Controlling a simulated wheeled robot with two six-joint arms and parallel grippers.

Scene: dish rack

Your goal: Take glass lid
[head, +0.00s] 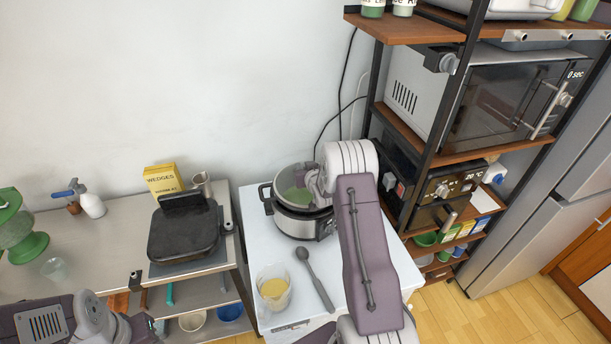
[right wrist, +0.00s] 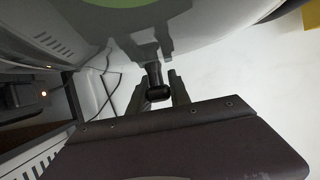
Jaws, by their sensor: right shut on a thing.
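The glass lid (head: 290,182) is at the round silver and black cooker (head: 306,222) on the white cabinet top; I cannot tell whether it rests on the rim or is raised. My right gripper (head: 318,184) is at the lid's right side, partly hidden by my own arm. In the right wrist view, its two dark fingers (right wrist: 164,84) are shut on the lid's black knob (right wrist: 159,93), with the grey reflective lid (right wrist: 112,42) beyond. My left gripper (head: 146,325) is low at the left, away from the lid; its fingers are not clear.
A black grill (head: 183,232) is on the left counter. A shelf rack with a microwave (head: 480,100) rises close on the right.

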